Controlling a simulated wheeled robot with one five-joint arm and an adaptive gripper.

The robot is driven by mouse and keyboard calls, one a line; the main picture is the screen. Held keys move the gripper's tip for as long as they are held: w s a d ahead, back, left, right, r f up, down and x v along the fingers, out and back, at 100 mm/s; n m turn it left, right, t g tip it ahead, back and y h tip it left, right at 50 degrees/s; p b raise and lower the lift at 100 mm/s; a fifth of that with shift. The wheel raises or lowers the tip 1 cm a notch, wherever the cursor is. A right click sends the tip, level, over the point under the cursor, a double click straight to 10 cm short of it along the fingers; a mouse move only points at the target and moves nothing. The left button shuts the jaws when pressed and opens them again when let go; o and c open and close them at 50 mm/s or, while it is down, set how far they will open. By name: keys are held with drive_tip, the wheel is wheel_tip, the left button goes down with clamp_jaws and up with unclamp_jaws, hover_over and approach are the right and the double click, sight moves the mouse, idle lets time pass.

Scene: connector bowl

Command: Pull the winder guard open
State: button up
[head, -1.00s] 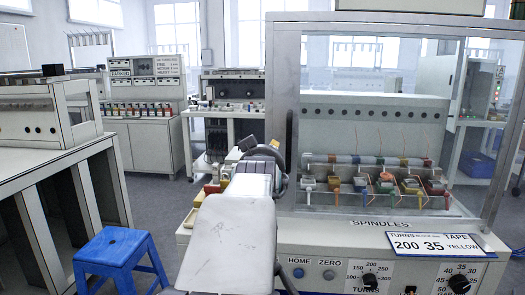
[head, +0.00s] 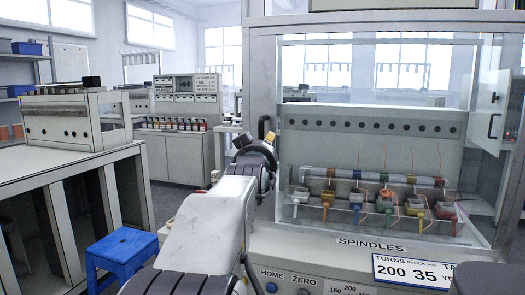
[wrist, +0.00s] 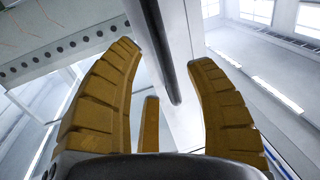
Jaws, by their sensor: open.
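The winder guard (head: 258,70) is a tall grey-framed clear front over the winder; a row of spindles (head: 385,200) shows through it. A dark upright handle bar (wrist: 160,45) shows in the wrist view in front of a pale post. My gripper (wrist: 167,75) is open, its yellow-brown fingers on both sides of the bar; they are not closed on it, and I cannot tell if they touch it. In the head view my gripper (head: 266,135) is at the guard's left post, and my arm partly hides it.
A control panel with knobs and a "200 35" card (head: 415,271) is below the guard. A blue stool (head: 122,252) stands on the floor at left, beside a grey workbench (head: 60,170). A pale panel with a black handle (head: 492,125) is at far right.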

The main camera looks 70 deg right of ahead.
drive_tip(key=shift+x, duration=2.05)
drive_tip(key=shift+c, duration=0.2)
clamp_jaws()
